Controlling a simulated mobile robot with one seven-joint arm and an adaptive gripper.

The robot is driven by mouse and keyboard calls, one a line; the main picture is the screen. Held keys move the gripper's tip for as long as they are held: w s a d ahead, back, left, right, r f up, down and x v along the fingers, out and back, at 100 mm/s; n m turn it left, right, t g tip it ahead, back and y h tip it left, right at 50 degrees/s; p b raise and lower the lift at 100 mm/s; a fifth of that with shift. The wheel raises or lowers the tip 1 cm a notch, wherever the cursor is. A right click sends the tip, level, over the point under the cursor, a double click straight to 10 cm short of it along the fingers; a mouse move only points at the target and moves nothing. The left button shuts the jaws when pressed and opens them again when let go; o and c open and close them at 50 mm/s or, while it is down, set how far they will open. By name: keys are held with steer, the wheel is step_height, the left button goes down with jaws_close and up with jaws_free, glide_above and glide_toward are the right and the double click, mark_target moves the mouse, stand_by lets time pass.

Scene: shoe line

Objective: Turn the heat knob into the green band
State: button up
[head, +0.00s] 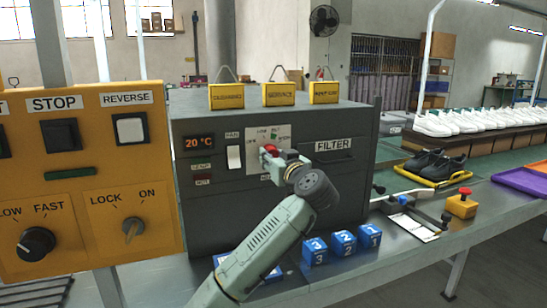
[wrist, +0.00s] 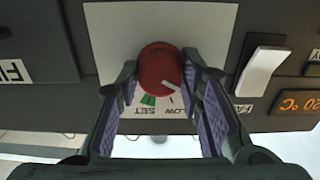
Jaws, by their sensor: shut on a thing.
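The heat knob (wrist: 160,68) is round and red, on a pale plate (wrist: 108,38) on the front of the dark grey oven (head: 222,217). My gripper (wrist: 160,78) has one finger on each side of the knob and is shut on it. In the wrist view, which is upside down, the knob's white pointer aims at the LOW side. The green band (wrist: 149,100) lies by the word SET, left of the pointer there, and the pointer is outside it. In the head view my gripper (head: 272,153) covers most of the knob.
The temperature display (head: 200,142) reads 20 °C. A white fan switch (head: 234,157) is beside the knob plate; a FILTER drawer handle (head: 334,155) is on the other side. Blue numbered blocks (head: 343,243) stand on the bench below.

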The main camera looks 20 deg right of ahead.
steer(key=shift+c, duration=1.2)
steer(key=shift+f+m, duration=0.1)
steer(key=shift+m, duration=0.2)
steer(key=m, duration=0.6)
steer(key=m+p, duration=0.1)
steer(key=m, duration=0.3)
steer(key=shift+m, duration=0.4)
steer(key=m+p, duration=0.1)
steer(key=m, duration=0.3)
steer(key=shift+m+p, duration=0.3)
